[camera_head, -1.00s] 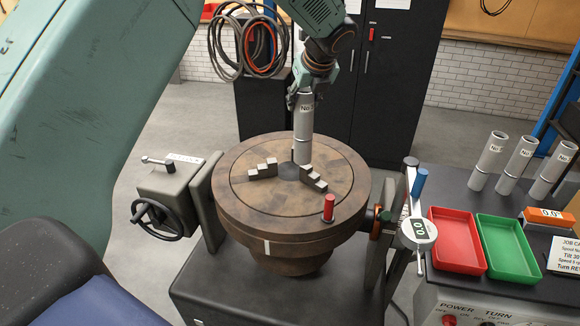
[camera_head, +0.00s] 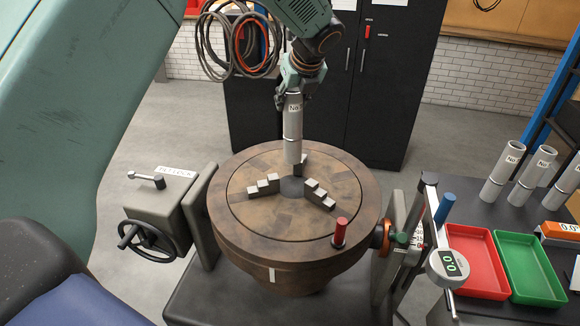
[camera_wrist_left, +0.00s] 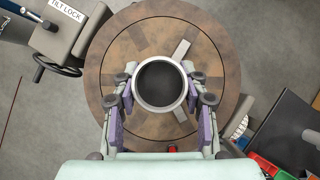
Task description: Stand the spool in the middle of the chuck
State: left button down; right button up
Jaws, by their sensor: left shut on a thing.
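The spool (camera_head: 293,132) is a grey metal tube with a white label. My left gripper (camera_head: 292,88) is shut on its upper part and holds it roughly upright over the chuck. In the left wrist view the spool's open ring end (camera_wrist_left: 160,86) sits between the finger pads of the gripper (camera_wrist_left: 160,98). The chuck (camera_head: 262,222) is a round brown table with stepped grey jaws (camera_head: 320,193) around a dark centre (camera_head: 291,187). The spool's lower end is near the rear jaw in the head view; its height above the chuck is hard to tell. My right gripper is not in view.
A red peg (camera_head: 340,232) stands on the chuck's rim. A handwheel (camera_head: 147,241) is at left, and a dial gauge (camera_head: 447,266) at right. Red (camera_head: 478,262) and green (camera_head: 529,268) trays and several similar tubes (camera_head: 504,171) are on the right bench.

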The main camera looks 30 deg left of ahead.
aim_at(300, 127)
pick_arm(q)
jog(key=f, duration=0.3)
jog(key=d+f, duration=0.1)
jog(key=shift+w+f, duration=0.25)
jog(key=shift+s+d+f, duration=0.15)
jog(key=shift+d+f, duration=0.1)
jog(key=shift+f, duration=0.1)
jog(key=shift+s+a+f, duration=0.1)
jog(key=shift+s+f, duration=0.05)
jog(key=shift+f, duration=0.1)
jog(key=f, duration=0.3)
jog(key=shift+a, duration=0.4)
jog(key=shift+w+d+f, duration=0.25)
jog(key=shift+w, duration=0.05)
jog(key=c, duration=1.1)
grip_release()
jog(key=shift+s+d, duration=0.1)
jog(key=o, duration=0.4)
jog(key=shift+s+r, duration=0.15)
jog(key=shift+s, duration=0.2)
jog(key=shift+a, duration=0.25)
jog(key=shift+w, duration=0.2)
jog(key=shift+d+r, duration=0.3)
jog(key=shift+d, duration=0.1)
jog(key=v, duration=1.1)
jog(key=shift+s+a, duration=0.1)
